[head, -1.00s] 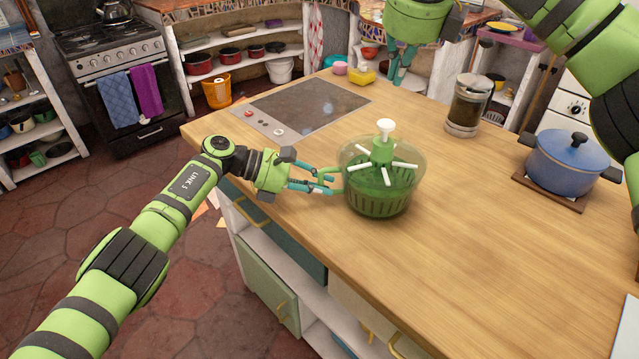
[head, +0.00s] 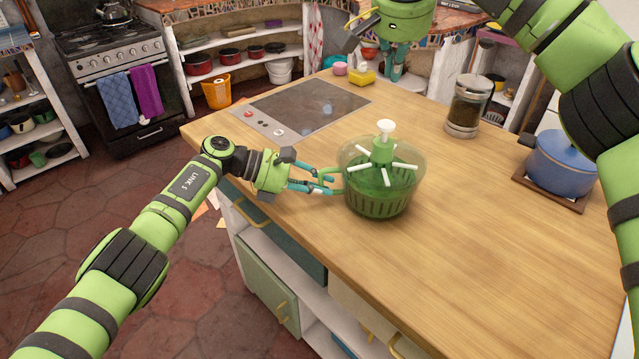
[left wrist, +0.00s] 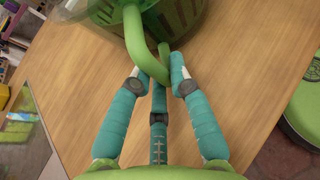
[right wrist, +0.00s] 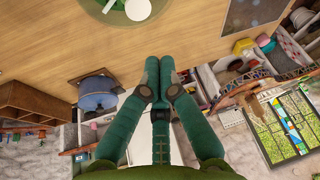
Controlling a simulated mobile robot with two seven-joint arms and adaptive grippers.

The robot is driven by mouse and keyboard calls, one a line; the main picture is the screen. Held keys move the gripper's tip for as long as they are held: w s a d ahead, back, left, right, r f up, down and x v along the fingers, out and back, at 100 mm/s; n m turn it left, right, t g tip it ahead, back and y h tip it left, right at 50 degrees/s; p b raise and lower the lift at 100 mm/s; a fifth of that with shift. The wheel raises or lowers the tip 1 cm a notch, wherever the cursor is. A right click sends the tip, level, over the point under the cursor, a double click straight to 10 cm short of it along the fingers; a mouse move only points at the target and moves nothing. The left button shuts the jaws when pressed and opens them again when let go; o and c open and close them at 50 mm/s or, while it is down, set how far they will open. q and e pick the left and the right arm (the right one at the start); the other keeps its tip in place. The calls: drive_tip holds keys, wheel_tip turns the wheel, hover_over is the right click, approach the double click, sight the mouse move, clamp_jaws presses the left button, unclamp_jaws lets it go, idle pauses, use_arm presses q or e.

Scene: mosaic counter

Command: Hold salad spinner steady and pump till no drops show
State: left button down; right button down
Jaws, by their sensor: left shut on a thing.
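The salad spinner (head: 378,190) stands upright on the wooden counter, with a clear bowl, a green basket and white spokes on top. Its white pump knob (head: 385,127) sticks up from the green hub. My left gripper (head: 335,183) is shut on the spinner's green side handle (left wrist: 135,35), which shows between its fingertips in the left wrist view. My right gripper (head: 393,72) is empty, raised behind the spinner with its fingertips together in the right wrist view (right wrist: 160,68), away from the knob (right wrist: 138,9). I cannot make out drops on the bowl.
A glass jar (head: 467,106) and a blue lidded pot (head: 563,160) stand on the counter to the right. A dark cooktop (head: 305,105) lies behind left. A yellow sponge-like item (head: 362,78) sits at the far edge.

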sight(386, 123)
drive_tip(key=shift+f+n, duration=0.5)
drive_tip(key=shift+f, duration=1.15)
drive_tip(key=shift+f+n, duration=0.5)
drive_tip(key=shift+f, duration=1.15)
drive_tip(key=shift+f, duration=0.1)
drive_tip(key=shift+f, duration=1.9)
drive_tip(key=shift+r, duration=1.4)
drive_tip(key=shift+f, duration=0.15)
